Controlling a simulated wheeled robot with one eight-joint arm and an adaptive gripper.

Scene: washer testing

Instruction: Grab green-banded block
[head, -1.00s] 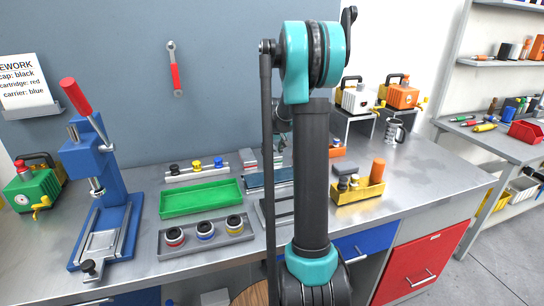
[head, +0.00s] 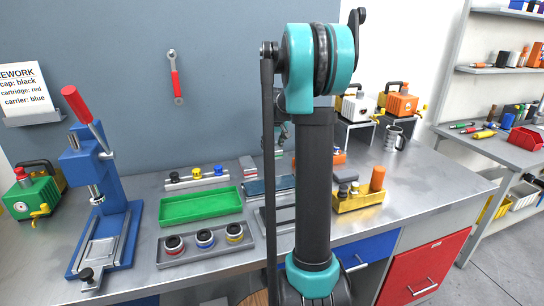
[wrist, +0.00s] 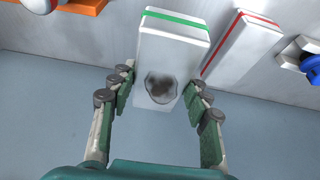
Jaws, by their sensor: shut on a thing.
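The green-banded block (wrist: 172,50) is a pale block with a green stripe near its top edge and a dark smudge on its face, seen in the wrist view. My gripper (wrist: 160,83) has one finger pad on each side of it and is shut on its lower part in the picture. A similar block with a red band (wrist: 241,45) stands close to its right, outside the fingers. In the head view my arm hides most of the gripper and the green-banded block.
In the head view, a green tray (head: 201,205) and a grey tray with ringed parts (head: 205,257) lie left of my arm. A blue press (head: 100,205) stands farther left. A wall rises behind the bench.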

